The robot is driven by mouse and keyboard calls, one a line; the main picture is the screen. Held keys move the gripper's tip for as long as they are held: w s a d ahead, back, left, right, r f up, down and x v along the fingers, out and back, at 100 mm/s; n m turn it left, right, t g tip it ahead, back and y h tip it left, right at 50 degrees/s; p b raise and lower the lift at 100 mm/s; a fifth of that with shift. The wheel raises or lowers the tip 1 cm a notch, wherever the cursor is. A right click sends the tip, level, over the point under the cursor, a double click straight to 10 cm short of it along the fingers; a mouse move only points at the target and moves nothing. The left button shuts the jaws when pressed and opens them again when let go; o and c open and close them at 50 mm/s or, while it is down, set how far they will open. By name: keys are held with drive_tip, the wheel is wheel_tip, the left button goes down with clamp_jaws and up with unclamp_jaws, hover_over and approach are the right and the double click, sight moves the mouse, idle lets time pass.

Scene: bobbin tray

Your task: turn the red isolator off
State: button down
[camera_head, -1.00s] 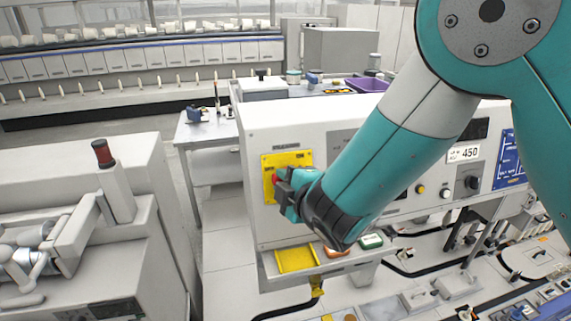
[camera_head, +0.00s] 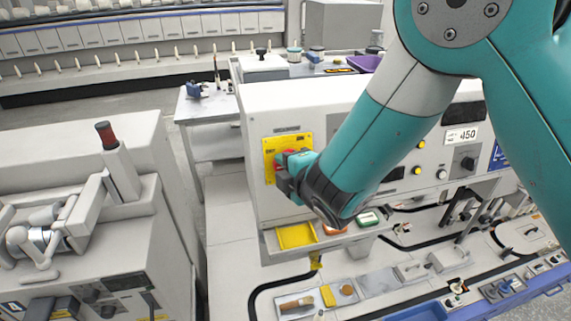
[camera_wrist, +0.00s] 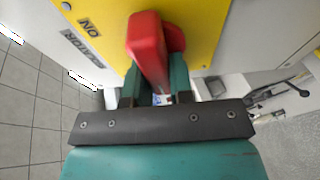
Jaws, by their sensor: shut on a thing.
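The red isolator handle (camera_wrist: 147,48) sits on a yellow plate (camera_wrist: 105,18) in the wrist view, with the word ON printed to its left. The handle stands near upright in that view, leaning slightly. My gripper (camera_wrist: 157,88) is shut on the handle, one finger on each side. In the head view the yellow plate (camera_head: 269,174) is on the front of a white cabinet, and my gripper (camera_head: 287,174) is against it. Only a little red of the handle (camera_head: 279,158) shows there; my gripper hides most of it.
A yellow tray (camera_head: 296,236) juts out below the plate, beside green and orange-red items. A panel with a 450 label (camera_head: 462,135), knobs and lamps lies to the right. A grey machine (camera_head: 80,190) stands at left, with a floor gap between.

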drive_tip(key=c, duration=1)
unclamp_jaws()
drive_tip(key=b+v, duration=1.7)
drive_tip(key=b, duration=0.1)
drive_tip(key=shift+s, duration=0.25)
